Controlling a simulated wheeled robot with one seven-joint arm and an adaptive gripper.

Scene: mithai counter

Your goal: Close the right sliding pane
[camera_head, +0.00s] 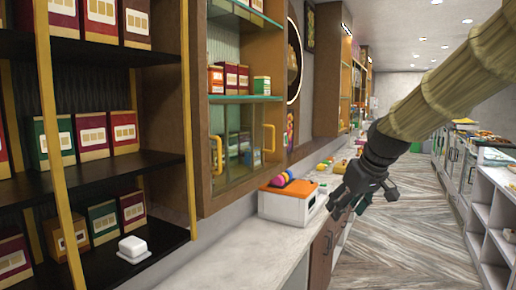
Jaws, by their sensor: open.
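A wall cabinet has a glass-fronted lower section with a yellow handle at each side. The right pane (257,165) carries the right yellow handle (269,138); the left yellow handle (217,155) is near the cabinet's left side. Small boxes show behind the glass. I cannot tell from here how far the right pane is slid. My gripper (351,207) is open and empty, to the right of and lower than the right handle, well apart from it, in front of the counter.
A white-and-orange box (285,203) with colourful round items stands on the counter (230,250) below the cabinet. Dark shelves (110,172) with boxed goods fill the left. White shelving (495,215) lines the right. The aisle floor (400,245) is clear.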

